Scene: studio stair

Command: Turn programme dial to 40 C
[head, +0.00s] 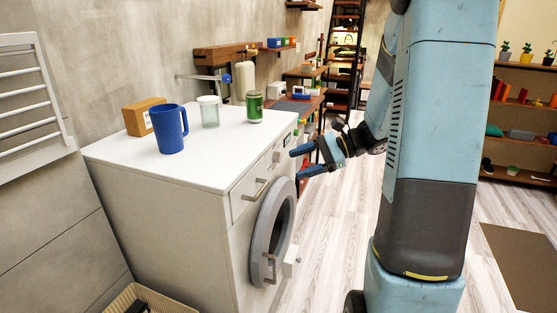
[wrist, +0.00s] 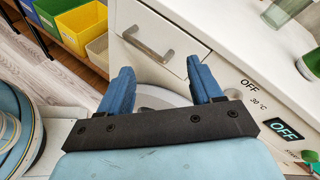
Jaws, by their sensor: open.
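The white washing machine (head: 185,190) stands at the left in the head view. Its control panel (wrist: 262,98) shows in the wrist view, with printed marks "OFF" and "30 °C" and a dark display (wrist: 284,130) reading OFF. My gripper (head: 296,164) is open and empty in front of the machine's upper front. In the wrist view its blue fingers (wrist: 159,65) are spread below the drawer handle, left of the knob and apart from it.
The drawer handle (wrist: 148,43) sticks out from the front. The round door (head: 270,235) is below. A blue mug (head: 170,130), glass jar (head: 209,111), green can (head: 254,107) and cardboard box (head: 143,116) stand on top. Coloured bins (wrist: 80,27) are at upper left in the wrist view.

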